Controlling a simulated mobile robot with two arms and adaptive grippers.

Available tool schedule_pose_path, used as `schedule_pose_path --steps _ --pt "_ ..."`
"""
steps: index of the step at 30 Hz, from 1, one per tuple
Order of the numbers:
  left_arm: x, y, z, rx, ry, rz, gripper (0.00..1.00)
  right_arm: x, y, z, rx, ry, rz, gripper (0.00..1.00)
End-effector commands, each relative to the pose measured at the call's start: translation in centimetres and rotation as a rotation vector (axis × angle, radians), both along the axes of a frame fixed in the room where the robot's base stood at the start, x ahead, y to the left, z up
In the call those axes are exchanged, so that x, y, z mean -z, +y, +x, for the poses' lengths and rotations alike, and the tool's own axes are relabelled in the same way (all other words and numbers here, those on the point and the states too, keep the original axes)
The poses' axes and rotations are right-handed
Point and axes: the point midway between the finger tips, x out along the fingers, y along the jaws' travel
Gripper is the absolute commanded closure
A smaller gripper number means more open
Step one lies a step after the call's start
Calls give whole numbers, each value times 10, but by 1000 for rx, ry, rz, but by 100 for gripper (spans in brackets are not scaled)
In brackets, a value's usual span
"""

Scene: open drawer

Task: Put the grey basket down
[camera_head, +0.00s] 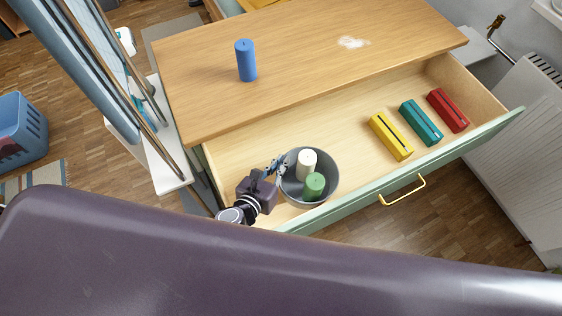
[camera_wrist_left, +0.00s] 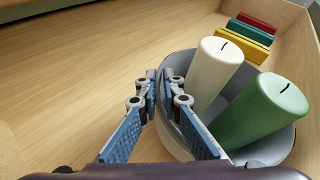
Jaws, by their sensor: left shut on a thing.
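The grey basket (camera_head: 327,187) is a round bucket at the left end of the open drawer. My left gripper (camera_head: 279,167) is shut on the basket's left rim. In the left wrist view, the fingers (camera_wrist_left: 165,92) pinch the wall of the basket (camera_wrist_left: 270,152), beside the white candle (camera_wrist_left: 214,72) and the green candle (camera_wrist_left: 262,112). I cannot tell whether the basket's bottom touches the drawer floor. My right gripper is not in view.
The drawer (camera_head: 350,150) is pulled out, with bare floor in its middle. Yellow (camera_head: 390,136), teal (camera_head: 421,122) and red (camera_head: 448,110) boxes lie at its right. A blue candle (camera_head: 246,60) stands on the wooden top (camera_head: 300,75). The drawer's front has a yellow handle (camera_head: 402,191).

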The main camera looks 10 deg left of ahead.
Motion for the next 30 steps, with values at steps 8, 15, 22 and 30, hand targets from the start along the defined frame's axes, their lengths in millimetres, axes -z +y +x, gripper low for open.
schedule_pose_path --steps 8,15,22,30 --pt "7 -1 1 0 -3 -5 100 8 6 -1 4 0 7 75" --pt "8 0 0 0 0 -1 78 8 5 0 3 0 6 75" --pt "8 0 0 0 0 0 76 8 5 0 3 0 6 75" --pt "-9 1 -3 0 1 0 76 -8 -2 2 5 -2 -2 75"
